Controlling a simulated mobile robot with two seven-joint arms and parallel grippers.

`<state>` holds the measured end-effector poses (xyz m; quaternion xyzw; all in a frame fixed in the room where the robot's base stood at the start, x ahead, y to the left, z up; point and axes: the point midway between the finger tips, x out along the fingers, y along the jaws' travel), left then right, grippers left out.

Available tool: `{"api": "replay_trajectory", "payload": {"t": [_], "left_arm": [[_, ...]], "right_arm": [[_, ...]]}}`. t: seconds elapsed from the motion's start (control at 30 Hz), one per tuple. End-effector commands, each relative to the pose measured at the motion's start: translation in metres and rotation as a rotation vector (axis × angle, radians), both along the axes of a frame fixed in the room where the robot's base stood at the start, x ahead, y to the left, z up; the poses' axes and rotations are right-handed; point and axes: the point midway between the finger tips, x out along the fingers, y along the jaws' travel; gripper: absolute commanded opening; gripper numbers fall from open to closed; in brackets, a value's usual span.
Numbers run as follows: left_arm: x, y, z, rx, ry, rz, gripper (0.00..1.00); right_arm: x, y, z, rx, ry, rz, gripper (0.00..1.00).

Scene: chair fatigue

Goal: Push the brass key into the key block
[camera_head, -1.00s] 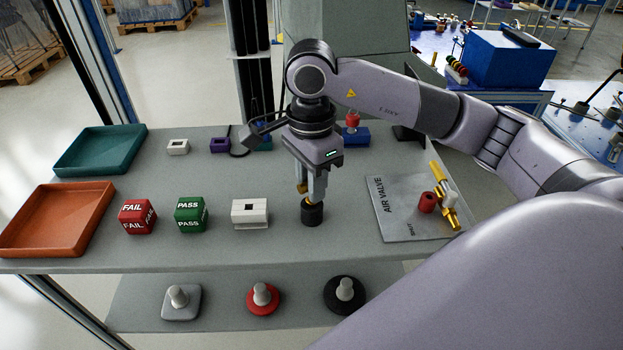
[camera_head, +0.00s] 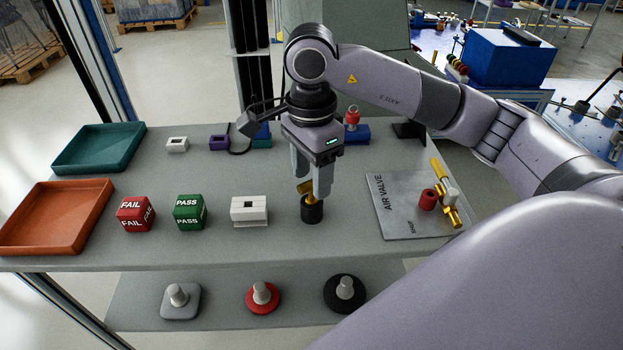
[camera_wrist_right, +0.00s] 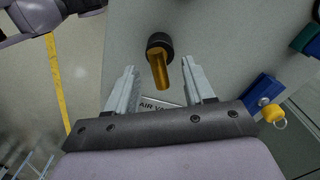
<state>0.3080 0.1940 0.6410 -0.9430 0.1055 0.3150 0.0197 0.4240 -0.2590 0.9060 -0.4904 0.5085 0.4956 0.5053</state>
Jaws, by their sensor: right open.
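The brass key (camera_head: 309,192) stands in a round black holder (camera_head: 312,211) on the table, right of the white slotted block. In the right wrist view the key (camera_wrist_right: 160,72) rises from the black holder (camera_wrist_right: 159,42). My right gripper (camera_head: 311,186) is open above the holder, its fingers to either side of the key's upper part in the head view. In the right wrist view the key lies ahead of the gap between the fingertips (camera_wrist_right: 163,82), and neither finger is seen gripping it. A white block (camera_head: 249,207) with a slot in its top looks like the key block. My left gripper is out of view.
A green PASS cube (camera_head: 190,212) and red FAIL cube (camera_head: 136,214) stand left of the white block. An orange tray (camera_head: 101,240) and teal tray (camera_head: 139,134) are at the left. An air valve plate (camera_head: 395,215) lies at the right.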

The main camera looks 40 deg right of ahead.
Motion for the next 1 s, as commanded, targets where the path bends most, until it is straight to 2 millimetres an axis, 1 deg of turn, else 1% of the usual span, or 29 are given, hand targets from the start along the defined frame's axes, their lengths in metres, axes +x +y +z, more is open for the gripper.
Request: {"api": "replay_trajectory", "payload": {"t": [0.03,0.1,0.2,0.3,0.43,1.0], "left_arm": [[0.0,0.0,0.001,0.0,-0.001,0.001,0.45],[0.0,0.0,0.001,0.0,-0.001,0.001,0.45],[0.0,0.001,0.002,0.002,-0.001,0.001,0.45],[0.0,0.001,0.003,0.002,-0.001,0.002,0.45],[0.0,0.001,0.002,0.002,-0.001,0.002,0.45],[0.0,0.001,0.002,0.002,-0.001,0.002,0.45]], "right_arm": [[0.001,0.0,0.012,0.0,-0.005,0.001,0.53],[0.001,0.001,0.025,0.0,-0.004,0.002,0.53],[0.001,0.0,0.04,0.0,-0.002,0.002,0.53],[0.001,0.0,0.048,0.0,-0.001,0.002,0.53],[0.0,0.0,0.052,0.0,0.001,0.001,0.53],[0.0,0.0,0.052,0.0,0.001,0.002,0.53]]}}
